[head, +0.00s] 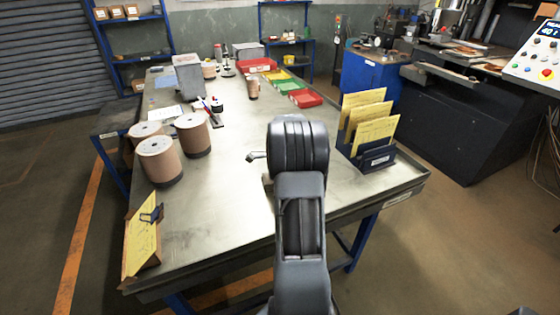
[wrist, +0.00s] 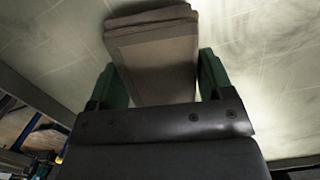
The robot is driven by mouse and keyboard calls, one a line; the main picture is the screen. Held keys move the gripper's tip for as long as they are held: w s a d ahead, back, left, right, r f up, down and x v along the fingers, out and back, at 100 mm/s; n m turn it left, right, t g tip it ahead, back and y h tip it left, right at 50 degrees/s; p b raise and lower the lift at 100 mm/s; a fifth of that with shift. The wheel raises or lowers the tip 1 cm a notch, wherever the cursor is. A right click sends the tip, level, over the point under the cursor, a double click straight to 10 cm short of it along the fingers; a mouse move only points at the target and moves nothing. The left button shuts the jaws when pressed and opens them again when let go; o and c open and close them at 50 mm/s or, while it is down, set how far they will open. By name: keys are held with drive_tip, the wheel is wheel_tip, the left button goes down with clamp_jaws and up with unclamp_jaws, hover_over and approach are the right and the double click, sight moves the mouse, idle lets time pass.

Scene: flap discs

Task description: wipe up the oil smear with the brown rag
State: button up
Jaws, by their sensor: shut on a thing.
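The brown rag (wrist: 155,62) is a folded, layered grey-brown pad in the wrist view. It lies between the two green fingers of my gripper (wrist: 160,70), which is shut on it. The rag is over the metal table top (wrist: 60,45); I cannot tell whether it touches it. In the head view my arm hides the rag and most of the gripper, above the near middle of the table (head: 225,230). Faint dark smudging shows on the metal right of the rag in the wrist view; I cannot tell whether it is the oil smear.
Several brown cylindrical rolls, including one in front (head: 159,162), stand at the left. A rack of yellow papers (head: 375,158) is close right of my arm. Red bins (head: 304,98) stand farther back.

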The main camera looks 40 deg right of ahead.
wheel_tip(320, 180, up, 7)
drive_tip(key=p, duration=0.4)
drive_tip(key=shift+r+p, duration=0.2)
drive_tip(key=shift+p, duration=0.15)
drive_tip(key=shift+f, duration=0.1)
